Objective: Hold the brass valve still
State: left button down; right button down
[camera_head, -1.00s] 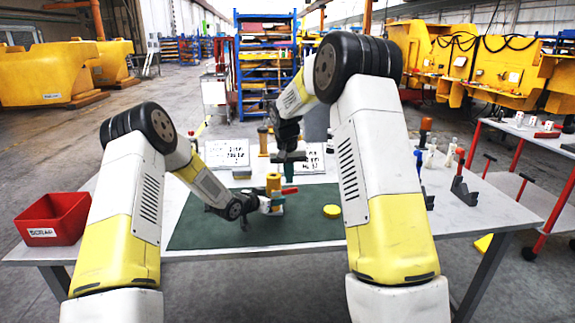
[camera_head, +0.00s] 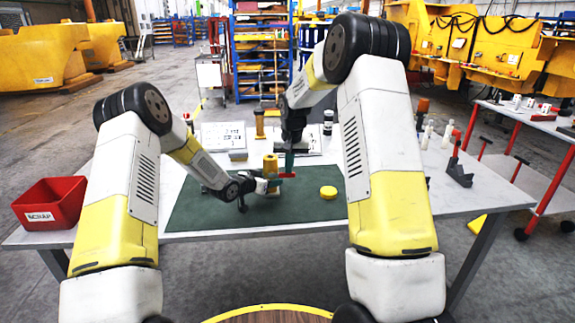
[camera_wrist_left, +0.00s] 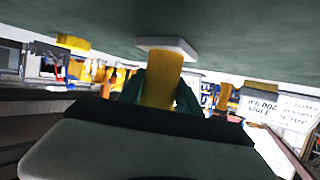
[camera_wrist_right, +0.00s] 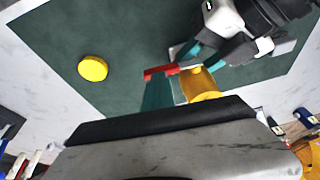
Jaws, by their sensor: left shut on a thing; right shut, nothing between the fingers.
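The brass valve (camera_head: 270,163) stands upright on the green mat, with a red lever (camera_head: 287,175) pointing right. My left gripper (camera_head: 268,184) is shut on the valve's body from the left. The left wrist view shows the yellow body (camera_wrist_left: 161,82) between its teal fingers and a pale base (camera_wrist_left: 168,45) on the mat. My right gripper (camera_head: 289,164) is shut and empty, pointing down at the lever. In the right wrist view its fingers (camera_wrist_right: 163,90) are right beside the red lever (camera_wrist_right: 160,71); I cannot tell if they touch.
A yellow disc (camera_head: 328,192) lies on the green mat (camera_head: 215,213), right of the valve. A red scrap bin (camera_head: 48,203) stands at the table's left end. Printed sheets (camera_head: 223,136) are at the back. A dark bracket (camera_head: 459,173) stands at the right. The mat's front is clear.

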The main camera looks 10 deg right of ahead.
pick_arm(q)
jog(key=shift+s+f, duration=0.1)
jog(key=shift+f, duration=0.05)
pick_arm(e)
jog(key=shift+s+d+f, duration=0.15)
jog(key=shift+d+f, duration=0.15)
jog(key=shift+f, duration=0.15)
jog(key=shift+r, duration=0.15)
jog(key=w+v, duration=0.1)
jog(key=v, duration=1.4)
jog(key=shift+w+d+r, duration=0.2)
jog(key=shift+w+d, duration=0.05)
pick_arm(q)
jog(key=c, duration=0.7)
grip_release()
jog(key=shift+c, duration=0.2)
